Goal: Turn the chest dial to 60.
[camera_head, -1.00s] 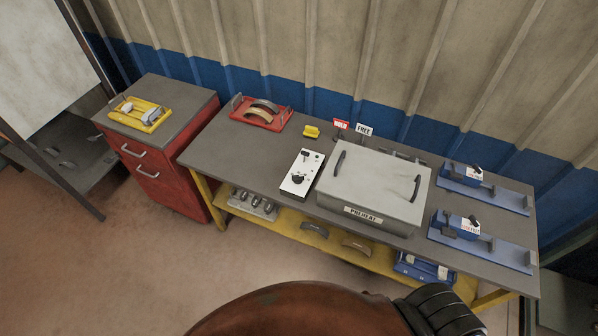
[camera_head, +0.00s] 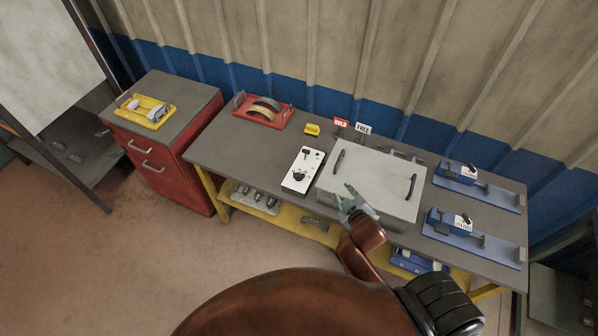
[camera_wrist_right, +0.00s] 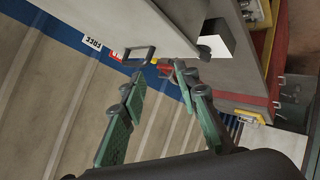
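The grey chest (camera_head: 372,188) with two dark handles stands shut on the workbench. Its white control panel (camera_head: 309,161) stands just left of it, with a black dial (camera_head: 299,175) near the front end. The dial's marks are too small to read. My right gripper (camera_head: 348,192) is over the chest's front left part, right of the dial and apart from it. In the right wrist view the gripper (camera_wrist_right: 157,73) has its fingers spread with nothing between them. The white panel (camera_wrist_right: 228,42) shows there beyond the fingers, upper right. My left gripper is not in view.
HOLD (camera_head: 341,122) and FREE (camera_head: 363,128) signs stand behind the chest. A yellow block (camera_head: 312,129) and red tray (camera_head: 263,113) lie at the back left. Blue fixtures (camera_head: 470,249) are at the right. The bench top (camera_head: 236,153) left of the panel is clear.

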